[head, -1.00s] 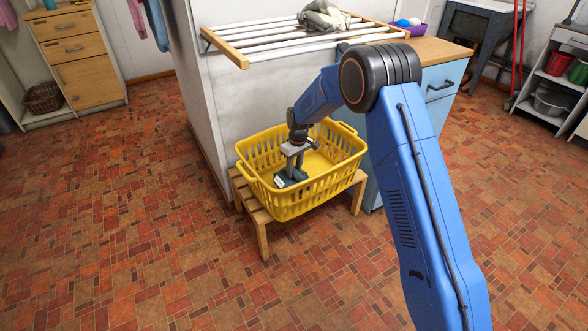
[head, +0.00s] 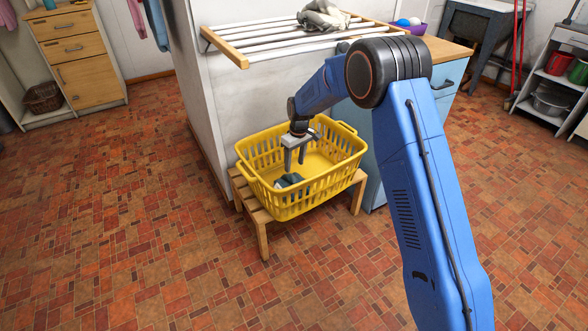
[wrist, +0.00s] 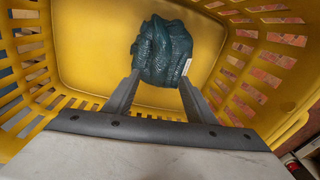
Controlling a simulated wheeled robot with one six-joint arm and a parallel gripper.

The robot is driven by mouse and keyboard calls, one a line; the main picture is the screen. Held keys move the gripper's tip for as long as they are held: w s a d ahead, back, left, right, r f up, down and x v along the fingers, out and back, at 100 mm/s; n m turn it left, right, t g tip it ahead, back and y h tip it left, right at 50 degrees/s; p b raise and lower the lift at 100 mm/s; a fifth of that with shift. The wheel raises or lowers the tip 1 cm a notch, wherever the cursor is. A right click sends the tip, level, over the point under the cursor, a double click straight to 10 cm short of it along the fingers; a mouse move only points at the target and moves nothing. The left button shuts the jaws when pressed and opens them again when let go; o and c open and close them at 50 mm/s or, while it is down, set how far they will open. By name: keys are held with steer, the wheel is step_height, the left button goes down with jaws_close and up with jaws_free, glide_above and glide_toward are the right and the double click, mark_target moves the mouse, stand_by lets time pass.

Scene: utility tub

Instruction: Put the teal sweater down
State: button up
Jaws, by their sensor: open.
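The teal sweater (wrist: 162,50) lies as a folded dark bundle on the floor of the yellow laundry basket (head: 270,199). It has a small pale tag on one side in the wrist view. In the head view the sweater (head: 290,179) shows small, partly hidden by the basket wall. My gripper (head: 294,168) is inside the basket, pointing down above the sweater. In the wrist view my gripper (wrist: 158,95) is open, its fingers spread near the sweater's near edge, with nothing held.
The basket stands on a low wooden stool (head: 262,235) against the pale wall. Above is a drying rack (head: 278,37) with a grey cloth (head: 324,16). A blue cabinet (head: 445,85) stands to the right. The tiled floor in front is clear.

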step_height(320, 180, up, 9)
steer(key=shift+d, duration=0.4)
steer(key=shift+s, duration=0.15)
